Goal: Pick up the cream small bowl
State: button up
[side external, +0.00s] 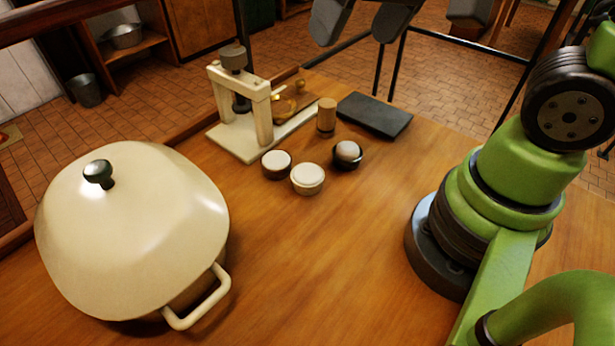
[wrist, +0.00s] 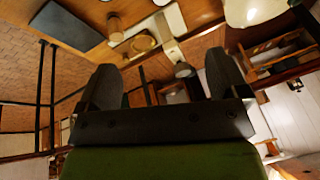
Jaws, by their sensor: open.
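The cream small bowl (side external: 308,180) sits upright on the wooden table in the side external view. A dark small bowl with a pale inside (side external: 276,165) stands just left of it, and a dark bowl with a round pale ball in it (side external: 347,156) stands to its right. My gripper (side external: 360,32) hangs at the top edge of the side external view, high up and well apart from the bowls. Its two dark fingers are spread with nothing between them, as the wrist view (wrist: 165,75) also shows. I cannot make out the cream bowl in the wrist view.
A large cream lidded pot (side external: 130,225) fills the table's left. Behind the bowls stand a cream press-like frame (side external: 240,100), a wooden cylinder (side external: 327,116) and a dark slab (side external: 375,115). The table in front of the bowls is clear.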

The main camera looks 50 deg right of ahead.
jog(key=w+f+n+g, duration=0.1)
jog(key=w+f+g, duration=0.2)
jog(key=w+f, duration=0.35)
jog(key=n+g+h, duration=0.1)
send_over(308, 173)
jog(key=f, duration=1.3)
jog(key=shift+s+d, duration=0.1)
jog(key=shift+d, duration=0.15)
jog(key=shift+a+f, duration=0.15)
jog(key=shift+f, duration=1.35)
jog(key=shift+a+f, duration=0.1)
jog(key=shift+f, duration=1.35)
jog(key=c, duration=1)
